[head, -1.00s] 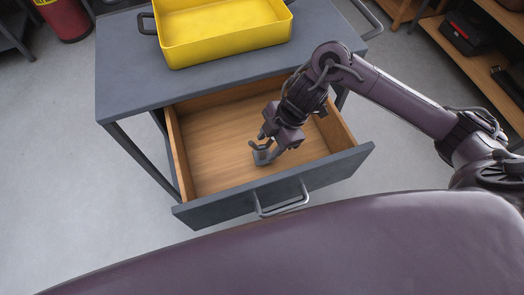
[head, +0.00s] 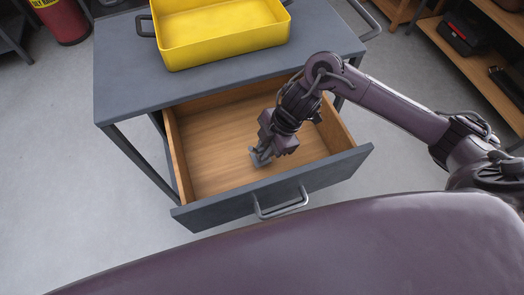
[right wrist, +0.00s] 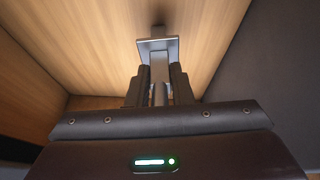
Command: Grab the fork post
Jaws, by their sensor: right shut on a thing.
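The fork post is a small grey metal piece with a flat square plate. In the right wrist view the fork post (right wrist: 158,46) shows just past my fingertips, with its stem between them. In the head view the fork post (head: 256,155) is at the tip of my right gripper (head: 262,157), inside the open drawer (head: 220,211). My right gripper also shows in the right wrist view (right wrist: 160,88), shut on the fork post's stem. The gripper partly hides the post in the head view. My left gripper is not in view.
The drawer has wooden walls and floor and a dark front with a metal handle (head: 281,205). A yellow tray (head: 222,50) stands on the grey cart top (head: 120,78) above it. Shelves (head: 480,65) stand at the right. The rest of the drawer floor looks clear.

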